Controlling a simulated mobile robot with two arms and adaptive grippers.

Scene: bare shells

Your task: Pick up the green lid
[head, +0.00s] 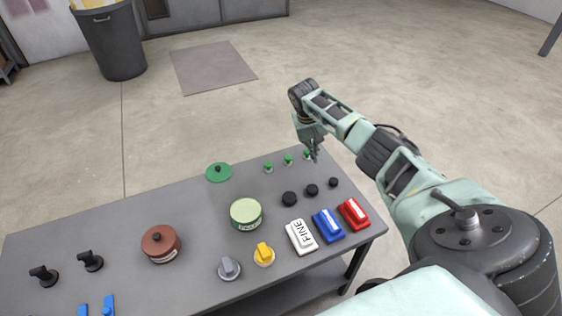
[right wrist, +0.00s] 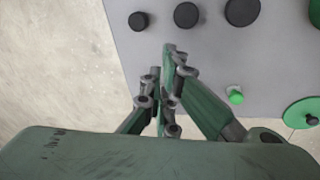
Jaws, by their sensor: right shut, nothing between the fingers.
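The green lid (head: 219,173) is a flat disc with a small dark knob. It lies on the grey table near the back edge, behind the green tin. In the right wrist view the lid (right wrist: 298,116) shows at the right edge, partly cut off. My right gripper (head: 313,154) is over the table's far right corner, by the small green switches, well to the right of the lid. Its fingers (right wrist: 169,50) are together and empty. My left gripper is not in view.
The green tin (head: 246,212) has no lid on it. A brown lidded tin (head: 161,245) stands to its left. Small green switches (head: 288,160) and black knobs (head: 311,190) stand at right, with white (head: 301,237), blue (head: 328,225) and red (head: 354,213) blocks in front.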

